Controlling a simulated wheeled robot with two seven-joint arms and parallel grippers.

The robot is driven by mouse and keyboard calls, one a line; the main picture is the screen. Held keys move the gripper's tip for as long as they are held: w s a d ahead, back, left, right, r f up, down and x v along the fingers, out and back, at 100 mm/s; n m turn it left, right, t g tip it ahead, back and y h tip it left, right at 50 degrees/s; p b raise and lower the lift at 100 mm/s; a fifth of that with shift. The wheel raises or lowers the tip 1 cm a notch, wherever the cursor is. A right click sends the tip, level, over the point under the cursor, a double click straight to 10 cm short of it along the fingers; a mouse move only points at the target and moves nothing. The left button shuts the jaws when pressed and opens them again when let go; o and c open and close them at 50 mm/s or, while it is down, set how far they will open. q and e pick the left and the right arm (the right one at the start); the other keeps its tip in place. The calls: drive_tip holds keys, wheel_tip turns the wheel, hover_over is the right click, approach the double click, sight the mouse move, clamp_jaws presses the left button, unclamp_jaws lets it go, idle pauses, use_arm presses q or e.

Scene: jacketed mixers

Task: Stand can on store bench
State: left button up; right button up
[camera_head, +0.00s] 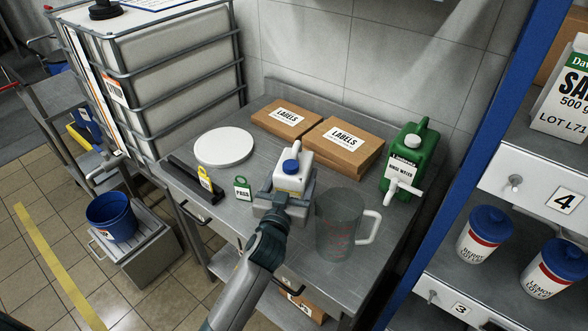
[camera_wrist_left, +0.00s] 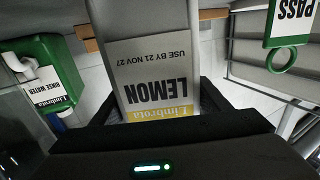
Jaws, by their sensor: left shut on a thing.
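A white can (camera_head: 292,172) with a blue cap stands upright between the fingers of my left gripper (camera_head: 285,192). The gripper is shut on it, over the steel bench (camera_head: 262,228). In the left wrist view the can (camera_wrist_left: 155,75) fills the middle, and its label reads Limbrota LEMON, upside down. The can's base is hidden behind the gripper, so I cannot tell whether it touches the bench. My right gripper is not in view.
A clear jug (camera_head: 338,228) stands close right of the can, with a green rinse water can (camera_head: 408,155) beyond. Label boxes (camera_head: 342,146) lie behind, a white round lid (camera_head: 223,147) and a green PASS tag (camera_head: 242,188) to the left. A blue post (camera_head: 480,125) bounds the right.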

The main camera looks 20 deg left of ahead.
use_arm(q)
drive_tip(key=shift+r, duration=0.2)
drive_tip(key=o, duration=2.1)
drive_tip(key=shift+s+f, duration=0.1)
drive_tip(key=shift+f, duration=0.1)
drive_tip(key=shift+r, duration=0.1)
drive_tip(key=shift+s+d+b, duration=0.15)
drive_tip(key=shift+s+b, duration=0.6)
drive_tip(key=shift+s, duration=2.25)
drive_tip(key=shift+s+d+b, duration=0.1)
drive_tip(key=shift+s+b, duration=0.65)
drive_tip(key=shift+s, duration=2.25)
